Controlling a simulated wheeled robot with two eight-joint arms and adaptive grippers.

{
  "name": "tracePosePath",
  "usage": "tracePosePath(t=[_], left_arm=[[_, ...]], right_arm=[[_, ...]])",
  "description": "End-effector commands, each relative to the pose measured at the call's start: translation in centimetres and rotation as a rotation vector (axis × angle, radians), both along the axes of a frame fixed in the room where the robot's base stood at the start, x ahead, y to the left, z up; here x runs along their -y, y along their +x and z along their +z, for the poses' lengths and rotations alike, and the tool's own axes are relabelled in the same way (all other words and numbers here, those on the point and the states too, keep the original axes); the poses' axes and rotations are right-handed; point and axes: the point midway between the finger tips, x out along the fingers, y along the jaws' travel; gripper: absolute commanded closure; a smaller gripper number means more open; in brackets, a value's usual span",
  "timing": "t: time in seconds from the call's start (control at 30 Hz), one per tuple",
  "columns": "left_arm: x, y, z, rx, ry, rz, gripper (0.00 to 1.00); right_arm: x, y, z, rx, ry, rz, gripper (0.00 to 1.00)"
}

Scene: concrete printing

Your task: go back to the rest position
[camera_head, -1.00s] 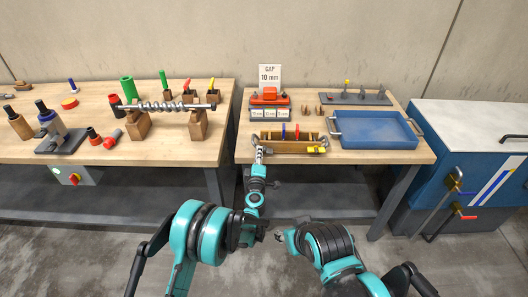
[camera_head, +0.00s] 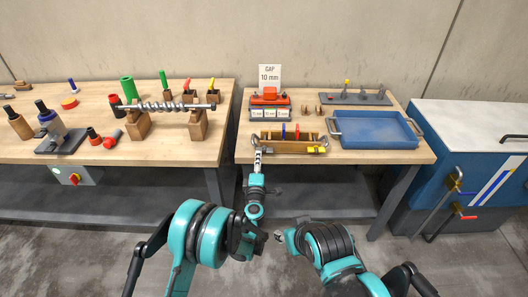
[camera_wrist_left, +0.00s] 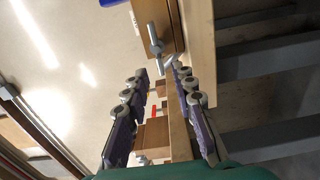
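My left gripper (camera_head: 257,158) is at the front edge of the right-hand table, just in front of the left end of a wooden holder (camera_head: 275,147). In the left wrist view my left gripper (camera_wrist_left: 160,72) has its two fingers apart with nothing held between them. A metal tool end (camera_wrist_left: 156,40) lies beyond the fingertips, beside a wooden block. My right arm is folded low in the head view, with its gripper end (camera_head: 279,236) small and dark near the middle. Whether its fingers are open is not clear.
A blue tray (camera_head: 375,129) stands right of the wooden holder, with a red device (camera_head: 269,97) and a gap sign (camera_head: 269,75) behind. The left table (camera_head: 90,155) carries a screw shaft (camera_head: 165,106) on wooden stands. Open floor lies in front of the tables.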

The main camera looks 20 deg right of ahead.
Motion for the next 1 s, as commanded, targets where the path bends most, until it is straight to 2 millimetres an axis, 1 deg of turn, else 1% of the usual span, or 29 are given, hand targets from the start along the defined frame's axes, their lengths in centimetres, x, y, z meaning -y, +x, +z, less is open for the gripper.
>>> tracePosePath(t=[0.13,0.5,0.57,0.67,0.77,0.8,0.9,1.0], left_arm=[[-0.2,-0.6,0.0,0.0,0.0,0.0,0.74],[-0.2,-0.5,0.0,0.0,0.001,0.0,0.74],[-0.3,-0.5,0.4,0.004,0.006,-0.002,0.74],[-0.9,-0.4,2.5,0.025,0.042,-0.017,0.74],[-2.0,-0.4,6.5,0.066,0.124,-0.053,0.74],[-2.6,-0.7,8.3,0.083,0.167,-0.072,0.74],[-4.5,-1.7,12.6,0.118,0.292,-0.124,0.74],[-6.6,-3.4,15.7,0.135,0.424,-0.177,0.74]], right_arm=[[0.0,0.0,0.0,0.0,0.0,0.0,0.6],[0.0,0.0,0.0,0.0,0.0,0.0,0.6],[0.0,0.0,0.0,0.0,0.0,0.0,0.6],[0.0,0.0,0.0,0.0,0.0,0.0,0.6],[0.0,0.0,0.0,0.0,0.0,0.0,0.6],[0.0,0.0,0.0,0.0,0.0,0.0,0.6],[0.0,0.0,0.0,0.0,0.0,0.0,0.6],[0.0,0.0,0.0,0.0,0.0,0.0,0.6]])
